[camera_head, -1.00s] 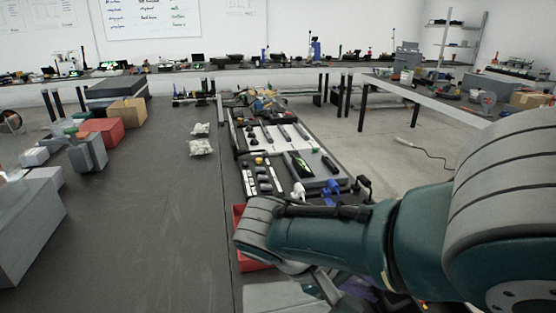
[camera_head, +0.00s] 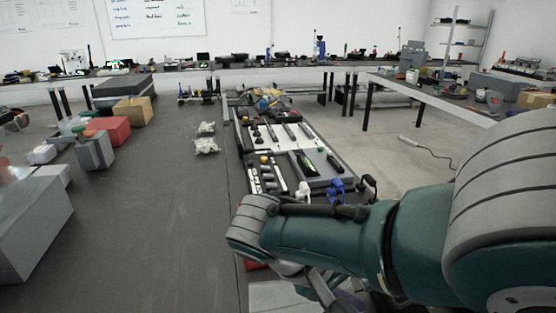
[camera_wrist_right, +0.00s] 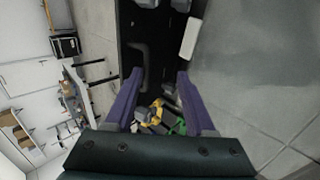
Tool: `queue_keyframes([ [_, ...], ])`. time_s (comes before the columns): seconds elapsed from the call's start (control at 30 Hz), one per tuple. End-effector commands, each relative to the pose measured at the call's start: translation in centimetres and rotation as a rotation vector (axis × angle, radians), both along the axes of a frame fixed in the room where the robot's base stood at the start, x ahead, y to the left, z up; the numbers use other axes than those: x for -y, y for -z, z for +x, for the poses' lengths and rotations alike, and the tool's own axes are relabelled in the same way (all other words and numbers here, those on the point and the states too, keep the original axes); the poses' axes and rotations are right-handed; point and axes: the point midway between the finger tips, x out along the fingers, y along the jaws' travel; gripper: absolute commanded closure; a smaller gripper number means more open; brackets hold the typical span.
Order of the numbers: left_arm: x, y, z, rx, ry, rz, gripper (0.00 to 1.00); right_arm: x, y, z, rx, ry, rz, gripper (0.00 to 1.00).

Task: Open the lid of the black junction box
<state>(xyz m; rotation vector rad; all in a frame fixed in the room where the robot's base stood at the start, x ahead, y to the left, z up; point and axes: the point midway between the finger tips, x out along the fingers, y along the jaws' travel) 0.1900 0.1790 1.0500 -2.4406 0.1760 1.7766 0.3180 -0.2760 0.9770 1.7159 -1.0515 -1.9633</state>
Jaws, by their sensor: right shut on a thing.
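My right arm comes in from the right in the head view, and its gripper (camera_head: 345,300) shows only partly at the bottom edge, with a bit of purple finger. In the right wrist view the two purple fingers (camera_wrist_right: 158,76) stand apart on either side of a black panel-like part (camera_wrist_right: 158,30). The right gripper is shut on this part, which seems to be the lid of the black junction box; the contact is not clearly shown. The box as a whole cannot be made out in the head view, where my wrist hides that area. My left gripper is not in view.
A red bin (camera_head: 254,265) is mostly hidden behind my wrist. Tools and a blue item (camera_head: 336,188) lie on the bench beyond it. Grey boxes (camera_head: 28,232) and a red box (camera_head: 113,130) stand on the left. The dark tabletop (camera_head: 165,220) between is largely clear.

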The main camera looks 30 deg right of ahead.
Motion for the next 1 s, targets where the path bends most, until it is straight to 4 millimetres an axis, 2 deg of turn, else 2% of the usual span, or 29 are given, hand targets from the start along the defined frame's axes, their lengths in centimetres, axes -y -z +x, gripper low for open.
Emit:
queue_keyframes([
  [0.03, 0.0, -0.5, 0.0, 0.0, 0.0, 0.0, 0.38, -1.1, -0.8, 0.5, 0.009, -0.006, 0.015, 0.58],
  [0.2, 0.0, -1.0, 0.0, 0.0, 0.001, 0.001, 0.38, -3.3, -3.4, 1.2, 0.006, -0.006, 0.009, 0.58],
  [0.43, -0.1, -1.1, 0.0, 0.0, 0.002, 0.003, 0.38, -5.4, -5.7, 1.9, 0.003, -0.004, 0.002, 0.58],
  [0.6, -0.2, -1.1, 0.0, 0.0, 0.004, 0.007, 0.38, -5.8, -6.3, 2.0, 0.002, -0.002, -0.001, 0.58],
  [1.0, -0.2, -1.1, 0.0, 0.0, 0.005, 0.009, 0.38, -5.8, -6.1, 1.9, 0.001, -0.004, 0.004, 0.58],
])
